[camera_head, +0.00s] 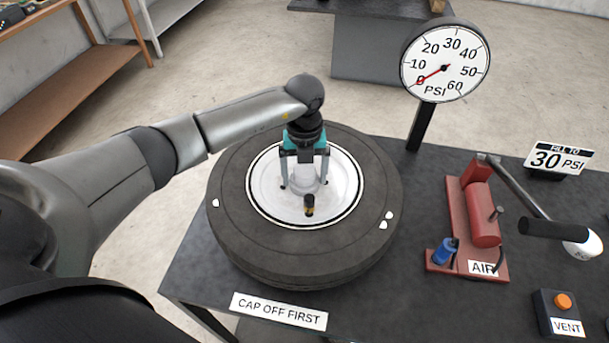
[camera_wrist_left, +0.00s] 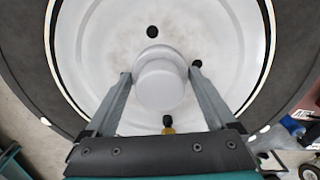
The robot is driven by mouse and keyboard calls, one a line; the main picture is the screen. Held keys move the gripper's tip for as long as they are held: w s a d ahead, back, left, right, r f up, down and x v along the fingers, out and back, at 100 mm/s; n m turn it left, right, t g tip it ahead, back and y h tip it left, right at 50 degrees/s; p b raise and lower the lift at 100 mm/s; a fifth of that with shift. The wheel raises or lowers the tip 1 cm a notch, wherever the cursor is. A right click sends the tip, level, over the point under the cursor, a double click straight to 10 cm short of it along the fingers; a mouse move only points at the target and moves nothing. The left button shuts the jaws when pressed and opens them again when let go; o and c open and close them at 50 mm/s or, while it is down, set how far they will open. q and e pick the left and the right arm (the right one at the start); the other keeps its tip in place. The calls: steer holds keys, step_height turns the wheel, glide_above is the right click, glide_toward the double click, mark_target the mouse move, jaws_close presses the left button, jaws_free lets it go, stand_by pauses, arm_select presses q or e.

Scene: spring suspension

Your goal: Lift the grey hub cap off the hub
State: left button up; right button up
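The grey hub cap (camera_head: 307,180) is a short round knob at the middle of the white hub (camera_head: 336,190) in the tyre (camera_head: 235,235). It also shows, pale and round, in the left wrist view (camera_wrist_left: 160,85). My left gripper (camera_head: 304,186) points down over the hub, with one finger on each side of the cap. In the wrist view its fingertips (camera_wrist_left: 160,72) are spread, with small gaps between them and the cap. Whether the fingertips touch the hub face, I cannot tell. My right gripper is in neither view.
A small black and yellow valve cap (camera_head: 309,206) stands on the hub in front of the gripper. A pressure gauge (camera_head: 445,62) rises behind. A red air pump (camera_head: 480,215), a vent button box (camera_head: 562,312) and a "CAP OFF FIRST" label (camera_head: 279,311) are on the dark table (camera_head: 420,300).

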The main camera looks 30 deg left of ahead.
arm_select(q)
steer(key=c, duration=0.9)
steer(key=shift+r, duration=0.1)
step_height(320, 180, up, 20)
steer(key=shift+f, duration=0.2)
step_height(320, 180, up, 5)
steer(key=p, duration=0.4)
glide_above(305, 169)
steer(key=shift+r, duration=0.15)
